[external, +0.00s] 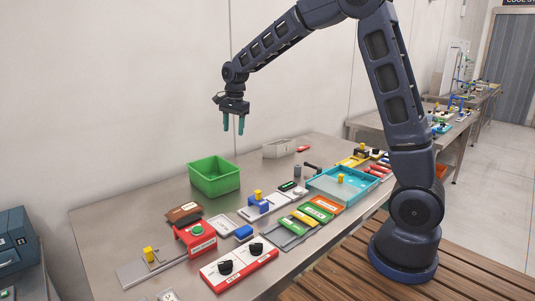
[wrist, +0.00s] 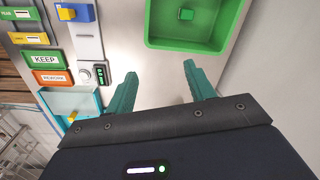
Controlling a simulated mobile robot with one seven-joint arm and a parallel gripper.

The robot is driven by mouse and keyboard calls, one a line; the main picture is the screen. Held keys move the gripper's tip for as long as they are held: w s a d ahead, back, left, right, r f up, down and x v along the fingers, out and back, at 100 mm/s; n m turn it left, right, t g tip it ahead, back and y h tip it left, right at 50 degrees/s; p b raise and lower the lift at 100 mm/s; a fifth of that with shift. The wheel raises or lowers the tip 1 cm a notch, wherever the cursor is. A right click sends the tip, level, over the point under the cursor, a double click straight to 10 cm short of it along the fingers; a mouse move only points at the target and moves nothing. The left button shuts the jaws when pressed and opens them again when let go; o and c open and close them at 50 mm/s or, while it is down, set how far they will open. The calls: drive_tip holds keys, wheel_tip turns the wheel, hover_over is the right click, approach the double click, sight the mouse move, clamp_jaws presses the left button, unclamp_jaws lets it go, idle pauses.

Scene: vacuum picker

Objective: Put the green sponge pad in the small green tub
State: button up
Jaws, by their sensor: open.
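The small green tub (external: 214,178) stands on the metal bench near the wall, and it also shows at the top of the wrist view (wrist: 150,28). A small green square patch (wrist: 186,14) shows on its floor; I cannot tell whether it is the sponge pad. No other thing in view is clearly the sponge pad. My gripper (external: 233,130) hangs above the bench, above and a little right of the tub, pointing down. Its two teal fingers (wrist: 160,72) are apart with nothing between them, and bare bench shows between the tips.
A blue tray (external: 343,185) stands right of the tub. Green KEEP (wrist: 47,58) and orange REWORK (wrist: 52,77) labels lie beside it. A red box with a green button (external: 196,236) and a red switch panel (external: 240,268) are in front.

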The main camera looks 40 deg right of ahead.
drive_tip(key=s+d+r+n+t, duration=0.1)
drive_tip(key=s+d+r+n, duration=0.2)
drive_tip(key=s, duration=0.4)
drive_tip(key=s+d+r+n, duration=0.1)
drive_tip(key=s+d+r, duration=0.1)
drive_tip(key=s+r, duration=0.3)
drive_tip(key=s+d+r+n+t, duration=0.1)
drive_tip(key=s+d+r+n, duration=0.2)
drive_tip(key=s, duration=0.5)
drive_tip(key=s+d+f+n+t, duration=0.1)
drive_tip(key=s+d+n, duration=0.1)
drive_tip(key=s, duration=0.9)
drive_tip(key=s+d+f+n, duration=0.1)
drive_tip(key=s+n, duration=0.4)
drive_tip(key=s, duration=0.6)
drive_tip(key=shift+d+t, duration=0.4)
drive_tip(key=shift+d, duration=0.2)
